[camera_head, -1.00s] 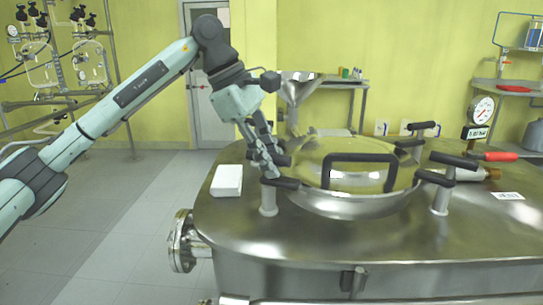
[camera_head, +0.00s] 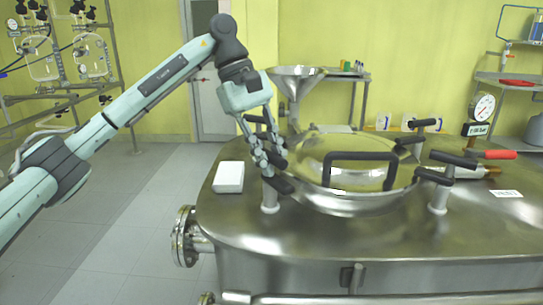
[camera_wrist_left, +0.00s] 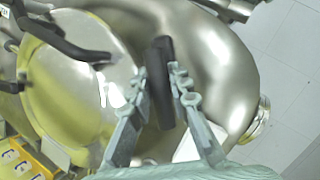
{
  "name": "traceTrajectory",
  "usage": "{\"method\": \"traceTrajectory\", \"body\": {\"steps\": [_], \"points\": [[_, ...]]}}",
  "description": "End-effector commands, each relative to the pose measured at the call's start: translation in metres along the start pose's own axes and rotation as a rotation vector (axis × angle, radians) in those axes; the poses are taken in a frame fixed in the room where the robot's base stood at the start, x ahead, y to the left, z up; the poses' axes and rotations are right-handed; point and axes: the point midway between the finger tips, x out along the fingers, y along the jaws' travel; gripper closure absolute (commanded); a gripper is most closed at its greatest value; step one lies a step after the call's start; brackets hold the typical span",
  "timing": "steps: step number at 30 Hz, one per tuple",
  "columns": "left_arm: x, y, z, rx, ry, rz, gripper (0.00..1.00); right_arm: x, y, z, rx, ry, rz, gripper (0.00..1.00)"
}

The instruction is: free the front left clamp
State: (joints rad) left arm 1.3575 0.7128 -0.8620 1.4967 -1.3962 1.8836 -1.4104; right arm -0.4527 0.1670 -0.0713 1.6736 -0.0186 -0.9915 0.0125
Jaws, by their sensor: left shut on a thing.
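The front left clamp has a black handle (camera_head: 281,184) on a short metal post (camera_head: 269,200) at the left front of the round glass lid (camera_head: 325,148). My left gripper (camera_head: 270,166) reaches down from above and is shut on this handle. In the left wrist view, the dark handle (camera_wrist_left: 163,62) lies between the two fingers of the gripper (camera_wrist_left: 160,82). In the head view the fingers partly hide the handle. The lid has a black frame-shaped grip (camera_head: 362,157). My right gripper is not in view.
The front right clamp (camera_head: 443,182) and back right clamp (camera_head: 415,134) stand around the lid. A white box (camera_head: 229,177) lies on the steel vessel top (camera_head: 330,230) left of the clamp. A pressure gauge (camera_head: 482,107) stands at right, and a steel funnel (camera_head: 297,82) behind.

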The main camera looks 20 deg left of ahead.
Motion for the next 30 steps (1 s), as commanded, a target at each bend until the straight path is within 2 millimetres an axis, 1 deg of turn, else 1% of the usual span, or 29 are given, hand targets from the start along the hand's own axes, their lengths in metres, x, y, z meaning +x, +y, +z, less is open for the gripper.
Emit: {"method": "traceTrajectory", "body": {"steps": [1, 11, 12, 16, 25, 28, 30], "points": [[-0.003, 0.001, -0.002, -0.001, 0.006, 0.006, 1.00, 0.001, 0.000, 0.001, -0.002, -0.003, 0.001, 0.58], [-0.003, 0.001, -0.003, -0.002, 0.007, 0.008, 1.00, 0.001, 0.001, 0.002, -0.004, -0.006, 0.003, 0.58], [-0.003, 0.001, -0.003, -0.002, 0.007, 0.008, 0.77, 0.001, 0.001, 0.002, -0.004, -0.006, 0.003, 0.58], [-0.003, 0.001, -0.002, -0.001, 0.005, 0.006, 0.61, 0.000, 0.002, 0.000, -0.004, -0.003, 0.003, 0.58], [-0.002, 0.001, -0.001, 0.001, 0.002, 0.003, 0.60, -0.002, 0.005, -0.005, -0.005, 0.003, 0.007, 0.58], [-0.009, 0.001, -0.001, 0.000, 0.002, 0.003, 0.60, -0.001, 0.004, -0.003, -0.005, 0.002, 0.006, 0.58], [-0.019, 0.001, -0.001, 0.001, 0.003, 0.005, 0.60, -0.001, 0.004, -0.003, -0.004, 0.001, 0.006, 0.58]]}}
